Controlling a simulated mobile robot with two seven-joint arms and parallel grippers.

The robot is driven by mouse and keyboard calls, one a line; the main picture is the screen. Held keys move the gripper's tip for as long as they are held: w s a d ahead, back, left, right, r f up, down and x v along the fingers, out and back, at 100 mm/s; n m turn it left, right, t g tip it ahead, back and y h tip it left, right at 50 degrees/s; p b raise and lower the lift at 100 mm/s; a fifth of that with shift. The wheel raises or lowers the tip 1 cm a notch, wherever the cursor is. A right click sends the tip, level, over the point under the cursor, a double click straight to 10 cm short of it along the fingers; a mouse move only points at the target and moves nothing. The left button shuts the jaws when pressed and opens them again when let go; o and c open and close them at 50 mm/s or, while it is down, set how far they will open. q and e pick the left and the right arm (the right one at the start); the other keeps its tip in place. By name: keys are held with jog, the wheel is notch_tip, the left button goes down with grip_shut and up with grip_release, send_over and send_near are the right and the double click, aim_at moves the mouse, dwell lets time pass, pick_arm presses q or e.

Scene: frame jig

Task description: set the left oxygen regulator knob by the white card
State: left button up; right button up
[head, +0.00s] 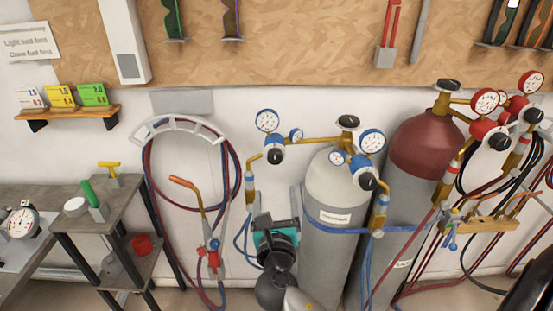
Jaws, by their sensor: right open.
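The white card (30,98) stands at the left end of a wooden wall shelf, with small printed numbers I cannot read surely. The left oxygen regulator (267,138) has two blue-rimmed gauges and sits left of the grey cylinder. Its black knob (275,156) faces me. My right gripper (264,220), teal and black, is open below this knob, left of the cylinder, and apart from the knob. Its fingers are small and partly hidden by its own body. My left gripper is not in view.
A second blue-gauged regulator (367,160) is on the right of the grey cylinder (345,240). A red-topped cylinder (425,145) with red gauges stands further right. A torch (195,195) and looped hoses hang at left. A grey bench (95,200) holds small items.

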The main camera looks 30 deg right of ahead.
aim_at(275, 159)
jog(key=b+x, duration=0.1)
jog(key=x, duration=1.2)
jog(key=shift+w+d+f, duration=0.1)
jog(key=shift+w+d, duration=0.05)
jog(key=shift+w, duration=0.1)
jog(key=shift+x, duration=0.75)
jog(key=shift+c, duration=0.4)
grip_shut()
